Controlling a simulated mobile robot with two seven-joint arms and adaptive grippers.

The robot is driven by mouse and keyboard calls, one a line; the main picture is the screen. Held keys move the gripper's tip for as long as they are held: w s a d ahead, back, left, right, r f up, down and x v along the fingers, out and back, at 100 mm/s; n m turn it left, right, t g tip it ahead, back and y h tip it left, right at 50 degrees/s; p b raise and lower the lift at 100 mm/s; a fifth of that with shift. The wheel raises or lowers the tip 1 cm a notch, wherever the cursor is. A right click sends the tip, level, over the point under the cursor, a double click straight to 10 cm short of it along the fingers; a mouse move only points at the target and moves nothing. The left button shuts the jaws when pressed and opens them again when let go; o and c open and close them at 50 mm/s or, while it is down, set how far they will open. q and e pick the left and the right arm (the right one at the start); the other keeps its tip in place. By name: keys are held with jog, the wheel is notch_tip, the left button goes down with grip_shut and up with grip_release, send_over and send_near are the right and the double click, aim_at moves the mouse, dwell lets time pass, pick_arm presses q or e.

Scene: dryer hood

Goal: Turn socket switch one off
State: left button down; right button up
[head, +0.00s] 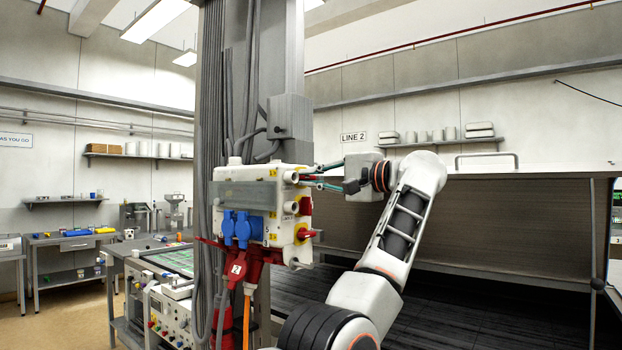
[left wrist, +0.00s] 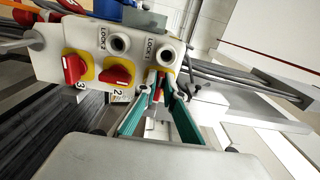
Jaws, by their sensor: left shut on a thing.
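The socket box (head: 246,215) is a white and grey unit on the grey column, with red rotary switches on its right face. Switch two (head: 304,206) and switch three (head: 305,234) show below my gripper. My left gripper (head: 303,177) has its teal fingers at the top of that face. In the left wrist view my left gripper (left wrist: 160,84) is closed around the red handle of switch one (left wrist: 155,95), mostly hidden between the fingers. Switch two (left wrist: 117,75) lies beside it with its handle crosswise, and switch three (left wrist: 74,68) is farther left. My right gripper is out of view.
Blue sockets (head: 242,228) and red plugs with cables (head: 240,268) hang on the box's front. Two round locks (left wrist: 120,43) sit above the switches. A large dark hood (head: 470,220) stands at the right, and a workbench (head: 150,270) at the left.

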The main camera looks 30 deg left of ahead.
pick_arm(q)
jog(key=c, duration=2.1)
grip_release()
jog(key=shift+c, duration=0.2)
jog(key=shift+a, duration=0.1)
jog(key=s+d, duration=0.1)
jog(key=d, duration=1.1)
